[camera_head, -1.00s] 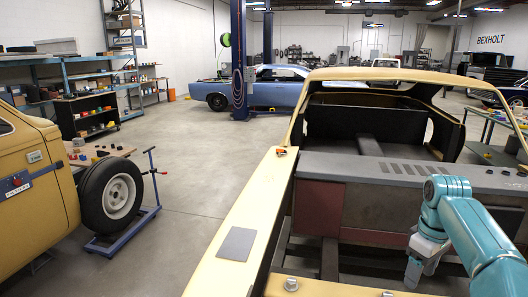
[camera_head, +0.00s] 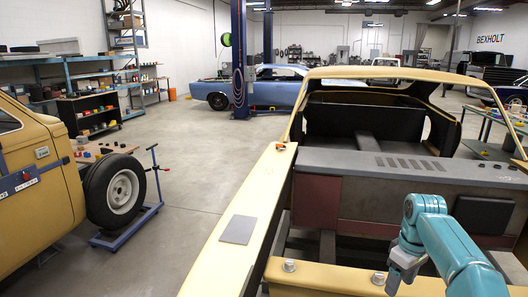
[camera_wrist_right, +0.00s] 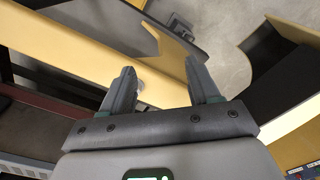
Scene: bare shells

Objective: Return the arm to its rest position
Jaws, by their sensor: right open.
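My right arm is teal and comes in from the lower right in the head view. Its grey right gripper (camera_head: 402,274) points down at the yellow front crossbar of the bare car shell. In the right wrist view the two dark fingers of the right gripper (camera_wrist_right: 160,72) stand apart with nothing between them. A yellow panel edge passes behind the fingers. Whether the gripper touches the crossbar cannot be told. My left gripper is not in view.
The yellow car shell (camera_head: 245,190) surrounds the right arm, with an open front bay. A flat grey plate (camera_head: 239,229) and a small orange item (camera_head: 280,146) lie on its fender. Bolts (camera_head: 378,278) stand up from the crossbar. Clear floor (camera_head: 185,160) lies to the left.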

